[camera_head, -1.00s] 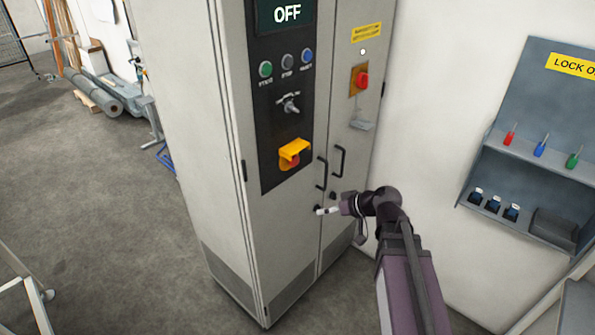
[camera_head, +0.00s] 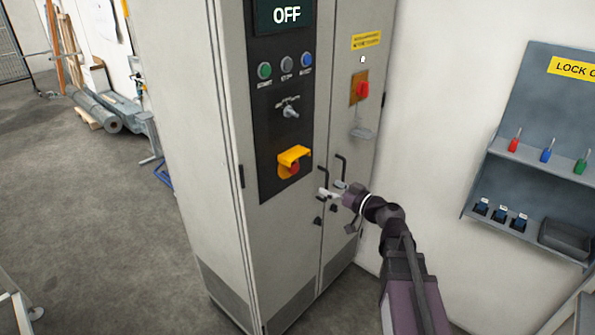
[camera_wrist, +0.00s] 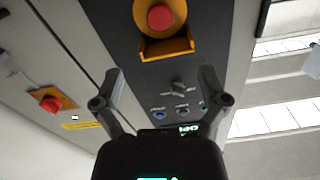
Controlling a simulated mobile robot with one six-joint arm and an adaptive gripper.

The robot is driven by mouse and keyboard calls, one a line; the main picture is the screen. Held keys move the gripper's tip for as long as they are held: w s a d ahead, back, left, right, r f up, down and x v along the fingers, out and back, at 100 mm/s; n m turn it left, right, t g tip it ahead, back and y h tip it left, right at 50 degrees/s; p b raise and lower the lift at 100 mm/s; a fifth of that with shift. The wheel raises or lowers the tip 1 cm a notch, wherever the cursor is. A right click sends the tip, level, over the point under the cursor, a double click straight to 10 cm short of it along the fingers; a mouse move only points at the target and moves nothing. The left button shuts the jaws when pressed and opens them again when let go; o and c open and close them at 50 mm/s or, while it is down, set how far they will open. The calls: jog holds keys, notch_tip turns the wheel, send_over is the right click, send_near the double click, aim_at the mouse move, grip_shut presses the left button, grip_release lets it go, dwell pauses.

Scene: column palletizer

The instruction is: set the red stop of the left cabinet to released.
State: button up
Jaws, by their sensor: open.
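The left cabinet (camera_head: 195,90) is a tall pale-grey cabinet with a black control panel (camera_head: 266,120). Its red stop (camera_head: 294,168) is a round red button at the panel's bottom, under a yellow hood (camera_head: 293,154). Whether the button is pressed in or out cannot be told. In the wrist view, the red stop (camera_wrist: 160,18) shows at the top with its yellow surround and hood (camera_wrist: 165,48). My gripper (camera_head: 331,191) is right of and slightly below the stop, in front of the door handles. Its fingers (camera_wrist: 161,72) are spread and empty, apart from the stop.
A display (camera_head: 285,15) reads OFF above three buttons and a selector knob (camera_head: 290,111). Black door handles (camera_head: 341,167) stick out near my gripper. A red rotary switch (camera_head: 361,89) sits on the right door. A lockout board (camera_head: 560,90) hangs on the right wall.

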aim_at(295, 169)
jog(key=shift+a, duration=0.1)
jog(key=x, duration=1.3)
jog(key=shift+w+a, duration=0.25)
